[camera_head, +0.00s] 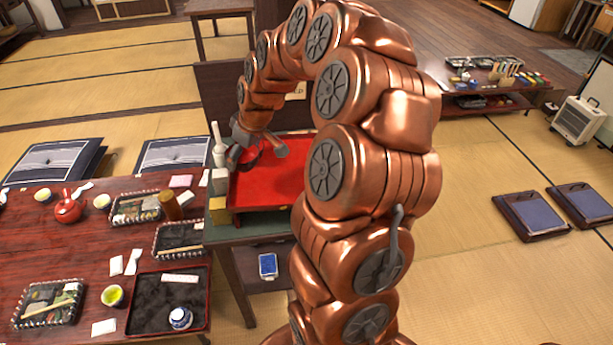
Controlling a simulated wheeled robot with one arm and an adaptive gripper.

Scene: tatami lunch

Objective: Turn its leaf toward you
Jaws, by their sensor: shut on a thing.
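My gripper (239,150) is at the end of the copper arm, over the left back part of a red tray (270,188). It is shut on a small dark red, rounded thing (250,154), perhaps a bowl or lid, mostly hidden by the fingers. I cannot tell whether this thing touches the tray. No leaf can be made out on it from here. The visible part of the tray looks bare; my arm hides its right side.
A white bottle (219,146) and small blocks stand close left of the tray. The low lunch table (90,262) at left holds a red teapot (67,208), cups and dark trays. A dark upright panel (226,90) stands behind. Tatami at right is mostly free.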

